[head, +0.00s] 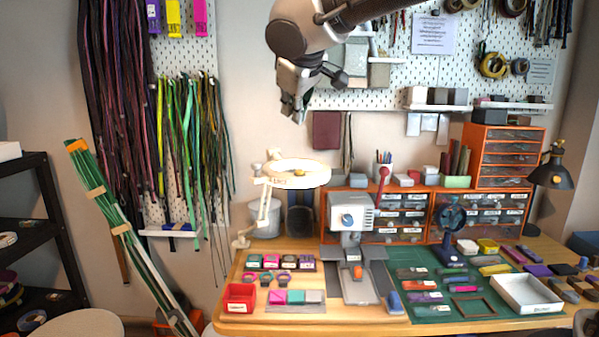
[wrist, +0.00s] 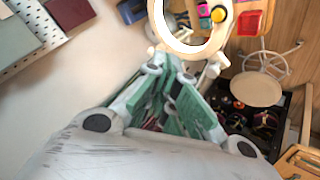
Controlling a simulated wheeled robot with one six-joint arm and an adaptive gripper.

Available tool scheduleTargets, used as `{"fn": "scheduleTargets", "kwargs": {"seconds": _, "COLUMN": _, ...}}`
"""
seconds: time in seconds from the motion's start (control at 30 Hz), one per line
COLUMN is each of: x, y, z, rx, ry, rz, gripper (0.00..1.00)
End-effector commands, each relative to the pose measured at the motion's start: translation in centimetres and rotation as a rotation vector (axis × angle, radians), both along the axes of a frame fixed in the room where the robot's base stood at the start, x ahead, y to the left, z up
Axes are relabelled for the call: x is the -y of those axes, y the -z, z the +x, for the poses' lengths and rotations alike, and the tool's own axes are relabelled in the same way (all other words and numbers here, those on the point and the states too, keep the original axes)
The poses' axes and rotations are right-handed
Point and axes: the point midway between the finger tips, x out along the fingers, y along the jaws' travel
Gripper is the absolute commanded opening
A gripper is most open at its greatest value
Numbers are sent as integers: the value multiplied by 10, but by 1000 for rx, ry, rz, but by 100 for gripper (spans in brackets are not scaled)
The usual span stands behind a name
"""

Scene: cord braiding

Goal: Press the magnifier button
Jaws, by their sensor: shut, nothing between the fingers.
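The magnifier (head: 312,181) is a white ring lamp on a jointed cream arm (head: 262,212) clamped at the bench's left side. A small dark mark shows on the front left of its rim, and a small orange spot shows near its middle; I cannot tell which, if either, is the button. In the wrist view the magnifier's bright ring (wrist: 213,44) is at the top centre. My gripper (head: 297,118) hangs above the magnifier in the head view, apart from it. Its fingers (wrist: 172,72) are shut and empty, pointing towards the ring in the wrist view.
The wooden bench (head: 235,328) holds a red tray (head: 239,297), a grey press (head: 352,245), a green mat (head: 408,258) and a white tray (head: 527,293). Orange drawer units stand behind. Cords hang on the left pegboard. Air around the magnifier's ring looks clear.

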Motion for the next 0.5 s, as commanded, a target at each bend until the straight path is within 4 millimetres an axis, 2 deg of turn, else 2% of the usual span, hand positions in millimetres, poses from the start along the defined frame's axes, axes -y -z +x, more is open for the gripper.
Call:
{"fn": "scheduleTargets", "kwargs": {"seconds": 0.23, "x": 0, "y": 9, "z": 0, "rx": 0, "ry": 0, "rz": -1, "gripper": 0}}
{"fn": "scheduleTargets", "kwargs": {"seconds": 0.5, "x": 1, "y": 46, "z": 0, "rx": -3, "ry": 0, "rz": -3, "gripper": 0}}
